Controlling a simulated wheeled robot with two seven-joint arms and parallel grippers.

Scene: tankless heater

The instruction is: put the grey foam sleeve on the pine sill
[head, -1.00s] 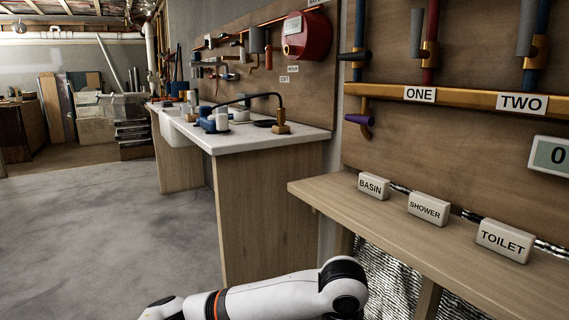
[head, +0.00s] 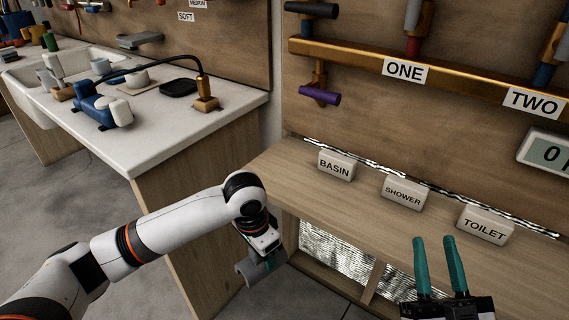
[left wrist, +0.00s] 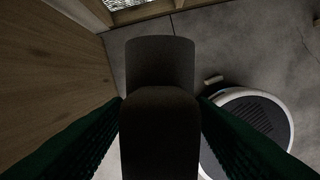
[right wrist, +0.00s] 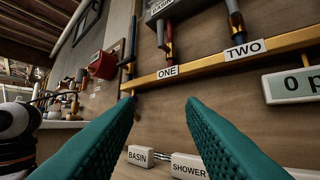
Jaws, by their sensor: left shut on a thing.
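The grey foam sleeve (head: 246,270) hangs in my left gripper (head: 267,262), low in front of the sill's left end and below its top. In the left wrist view the sleeve (left wrist: 160,110) is a dark curved piece between the two green fingers. The pine sill (head: 345,208) is a pale wooden ledge along the wall panel. Small blocks marked BASIN (head: 336,166), SHOWER (head: 404,193) and TOILET (head: 486,224) stand along its back. My right gripper (head: 436,242) is open and empty in front of the sill's right part; its fingers also show in the right wrist view (right wrist: 162,100).
A white counter (head: 150,150) with a sink and blue tools stands left of the sill. A brass rail (head: 350,60) with pipes and a purple handle (head: 320,96) is above the sill. The sill's front strip is clear.

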